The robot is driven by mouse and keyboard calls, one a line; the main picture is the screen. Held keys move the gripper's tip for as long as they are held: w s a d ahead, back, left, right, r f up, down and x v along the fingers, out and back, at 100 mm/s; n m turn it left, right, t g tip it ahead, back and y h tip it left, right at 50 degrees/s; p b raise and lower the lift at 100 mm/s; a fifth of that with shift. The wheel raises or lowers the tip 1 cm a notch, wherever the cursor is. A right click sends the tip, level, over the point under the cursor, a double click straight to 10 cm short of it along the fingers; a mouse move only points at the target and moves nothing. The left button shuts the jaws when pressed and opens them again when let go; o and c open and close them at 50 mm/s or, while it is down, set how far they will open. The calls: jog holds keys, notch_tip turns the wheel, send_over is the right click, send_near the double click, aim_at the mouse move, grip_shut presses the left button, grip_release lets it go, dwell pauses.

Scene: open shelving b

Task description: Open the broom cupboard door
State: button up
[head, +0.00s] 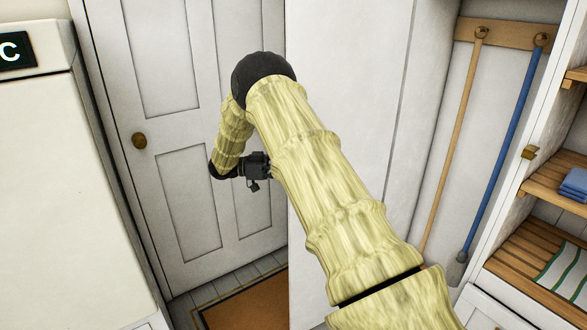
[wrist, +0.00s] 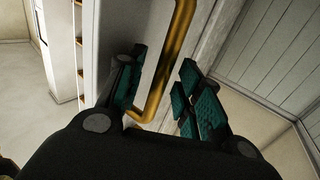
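The broom cupboard door (head: 345,60) is a plain white panel in the head view. It stands open, with the cupboard inside (head: 437,110) showing to its right. In the wrist view a brass bar handle (wrist: 172,60) runs between my gripper's fingers and bends near their tips. My gripper (wrist: 160,95) is open around the handle, with teal pads on either side and visible gaps. In the head view my gripper (head: 256,168) is at the door's left edge, partly hidden by my arm. The handle is not visible there.
A panelled white door (head: 185,110) with a brass knob (head: 139,141) is behind my gripper. A white appliance (head: 65,180) stands left. A wooden-handled tool (head: 455,130) and a blue-handled one (head: 505,130) hang inside the cupboard. Wooden shelves (head: 545,185) stand right. A brown mat (head: 250,303) lies below.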

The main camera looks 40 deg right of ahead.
jog(key=v, duration=1.1)
jog(key=shift+w+a, duration=0.15)
